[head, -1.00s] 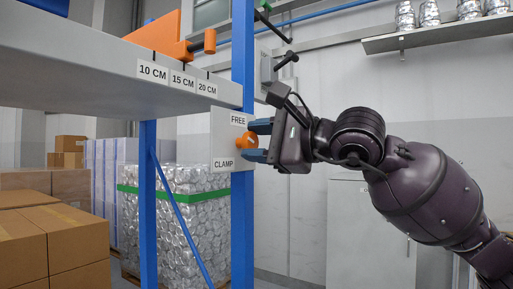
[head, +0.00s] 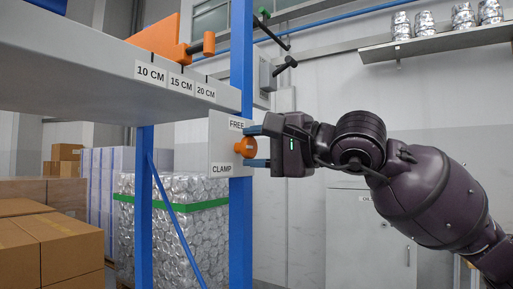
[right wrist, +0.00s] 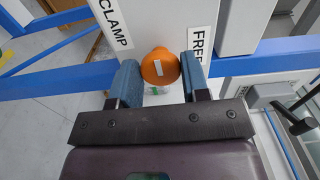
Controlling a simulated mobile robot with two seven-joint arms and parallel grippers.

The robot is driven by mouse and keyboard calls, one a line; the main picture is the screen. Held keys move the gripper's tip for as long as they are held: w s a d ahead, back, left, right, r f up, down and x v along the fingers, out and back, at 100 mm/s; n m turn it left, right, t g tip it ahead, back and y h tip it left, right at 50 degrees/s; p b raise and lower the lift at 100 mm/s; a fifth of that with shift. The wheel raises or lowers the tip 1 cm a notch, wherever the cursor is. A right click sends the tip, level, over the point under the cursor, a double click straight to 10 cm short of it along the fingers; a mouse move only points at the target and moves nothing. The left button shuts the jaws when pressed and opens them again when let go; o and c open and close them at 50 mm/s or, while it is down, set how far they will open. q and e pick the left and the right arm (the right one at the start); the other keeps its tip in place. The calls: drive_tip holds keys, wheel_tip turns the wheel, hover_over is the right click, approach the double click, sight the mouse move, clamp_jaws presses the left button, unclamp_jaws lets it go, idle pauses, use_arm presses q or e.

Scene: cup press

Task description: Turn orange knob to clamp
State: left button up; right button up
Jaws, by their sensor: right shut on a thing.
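The orange knob (head: 243,148) sits on a white plate (head: 222,138) on the blue post, with FREE written above it and CLAMP below. My right gripper (head: 248,146) comes from the right, with one finger above the knob and one below. In the right wrist view the knob (right wrist: 158,72) lies between the two blue fingers (right wrist: 162,68), which are shut on it. A short white mark shows on its face there, with CLAMP to the left and FREE to the right. My left gripper is not in view.
A grey shelf (head: 100,75) labelled 10 CM, 15 CM and 20 CM carries an orange block (head: 155,40). A black handle (head: 285,65) sticks out above my gripper. Cardboard boxes (head: 50,245) and a wrapped silver stack (head: 180,245) stand at lower left.

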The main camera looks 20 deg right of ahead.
drive_tip(key=o, duration=0.8)
drive_tip(key=shift+o, duration=0.3)
drive_tip(key=shift+s, duration=0.1)
drive_tip(key=v, duration=1)
drive_tip(key=shift+s+d+b, duration=0.25)
drive_tip(key=shift+b, duration=0.05)
